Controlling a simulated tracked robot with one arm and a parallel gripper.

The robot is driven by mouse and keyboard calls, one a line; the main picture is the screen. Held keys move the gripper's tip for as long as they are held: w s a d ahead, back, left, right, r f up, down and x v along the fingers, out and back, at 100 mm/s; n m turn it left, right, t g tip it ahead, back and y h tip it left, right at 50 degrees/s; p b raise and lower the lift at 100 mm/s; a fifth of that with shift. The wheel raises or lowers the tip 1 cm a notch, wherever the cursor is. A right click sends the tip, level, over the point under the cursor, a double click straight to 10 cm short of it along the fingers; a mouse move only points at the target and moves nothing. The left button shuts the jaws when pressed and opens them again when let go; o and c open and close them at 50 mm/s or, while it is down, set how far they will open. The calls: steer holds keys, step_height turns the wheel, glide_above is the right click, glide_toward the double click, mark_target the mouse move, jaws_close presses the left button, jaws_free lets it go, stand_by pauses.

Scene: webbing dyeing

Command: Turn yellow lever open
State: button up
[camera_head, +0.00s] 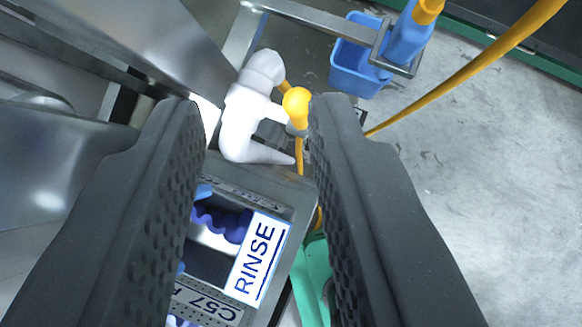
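A yellow rounded piece (296,104), which looks like the end of the yellow lever, sits at the right side of a white pipe fitting (240,125) in the upper middle. The right finger's tip is right beside it in the picture and may hide part of it; I cannot tell whether they touch. The lever's full shape and angle are unclear. My gripper (256,106) is open, its two dark textured fingers wide apart. The white fitting shows in the gap between the fingertips, and nothing is held.
A grey box with a RINSE label (262,258) and blue-purple items inside lies below the fitting. A blue container (357,72) and a blue bottle (408,40) are at upper right. A yellow hose (470,75) crosses there. Metal panels fill the left; concrete floor is at right.

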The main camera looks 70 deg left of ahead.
mark_target(302, 106)
steer(key=w+f+g+p, duration=0.1)
steer(key=f+p, duration=0.1)
steer(key=f, duration=0.4)
steer(key=w+d+f+m+g+p, duration=0.1)
steer(key=w+f+g+p, duration=0.1)
steer(key=f, duration=0.4)
steer(key=w+d+f+m+g+h+p, duration=0.1)
steer(key=w+f+p, duration=0.1)
steer(key=f, duration=0.4)
steer(key=shift+w+f+p, duration=0.25)
steer(key=shift+f+p, duration=0.1)
steer(key=shift+p, duration=0.1)
